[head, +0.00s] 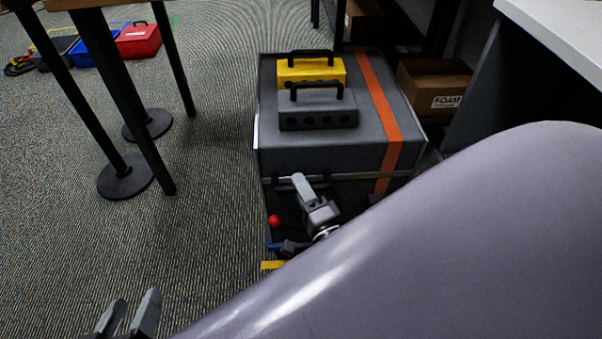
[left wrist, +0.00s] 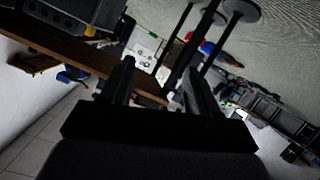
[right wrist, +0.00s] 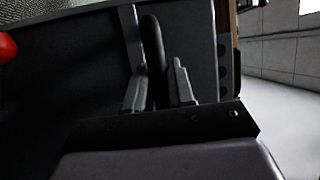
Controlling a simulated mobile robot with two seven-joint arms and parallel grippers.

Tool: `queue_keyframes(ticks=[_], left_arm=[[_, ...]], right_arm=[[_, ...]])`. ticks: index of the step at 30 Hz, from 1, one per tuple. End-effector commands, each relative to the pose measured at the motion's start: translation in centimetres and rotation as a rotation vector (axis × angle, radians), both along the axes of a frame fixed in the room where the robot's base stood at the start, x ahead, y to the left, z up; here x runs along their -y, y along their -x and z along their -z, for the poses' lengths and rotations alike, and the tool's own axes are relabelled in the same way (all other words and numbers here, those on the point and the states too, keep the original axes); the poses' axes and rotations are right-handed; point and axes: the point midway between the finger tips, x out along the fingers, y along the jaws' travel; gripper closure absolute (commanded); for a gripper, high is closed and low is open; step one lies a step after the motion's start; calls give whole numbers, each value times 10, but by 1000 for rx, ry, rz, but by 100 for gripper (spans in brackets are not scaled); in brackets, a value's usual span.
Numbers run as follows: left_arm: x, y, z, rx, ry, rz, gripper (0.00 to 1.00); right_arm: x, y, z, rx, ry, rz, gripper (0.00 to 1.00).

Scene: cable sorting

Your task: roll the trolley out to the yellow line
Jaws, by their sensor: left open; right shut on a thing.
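The trolley (head: 300,155) looks like a dark grey box with an orange stripe, standing in the middle of the head view. A dark handle bar (head: 283,184) is on its near face. My right gripper (head: 300,182) is at that face; in the right wrist view its fingers (right wrist: 157,85) are shut on the dark bar, one on each side. A short yellow strip (head: 271,265) shows on the floor just in front of the trolley; my arm hides the rest. My left gripper (head: 128,312) is open and empty at the bottom left, away from the trolley.
A yellow case (head: 310,72) and a grey case (head: 318,110) ride on the trolley. A red knob (head: 274,221) sits low at its front. A foam box (head: 435,85) is close on its right. Table legs (head: 125,120) stand left; carpet between is clear.

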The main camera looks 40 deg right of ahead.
Motion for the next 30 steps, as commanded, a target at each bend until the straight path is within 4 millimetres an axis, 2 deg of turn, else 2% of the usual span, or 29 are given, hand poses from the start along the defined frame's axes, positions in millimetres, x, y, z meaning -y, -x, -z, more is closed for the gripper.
queue_keyframes(ticks=[11, 12, 13, 14, 23, 26, 30], left_arm=[[-1, 2, 2, -5, -3, -1, 40], [-2, 2, 1, -3, -4, -1, 40], [-1, 2, 1, -2, -3, -1, 40], [-2, 2, 0, -1, -3, -1, 40], [-2, 0, -4, 9, -2, -1, 40], [-3, -1, -8, 13, -12, -3, 40], [-14, 2, -8, 7, -79, -22, 40]], right_arm=[[-3, 1, 0, -1, -1, -4, 100], [-2, 0, 0, -1, -1, -4, 70], [-2, 0, 0, -1, -1, -4, 60], [-2, 0, 0, -1, -1, -4, 56], [-1, 0, -1, 0, -1, -1, 56], [-1, 0, -9, 0, -1, -1, 56], [0, 1, -33, 3, -3, 0, 56]])
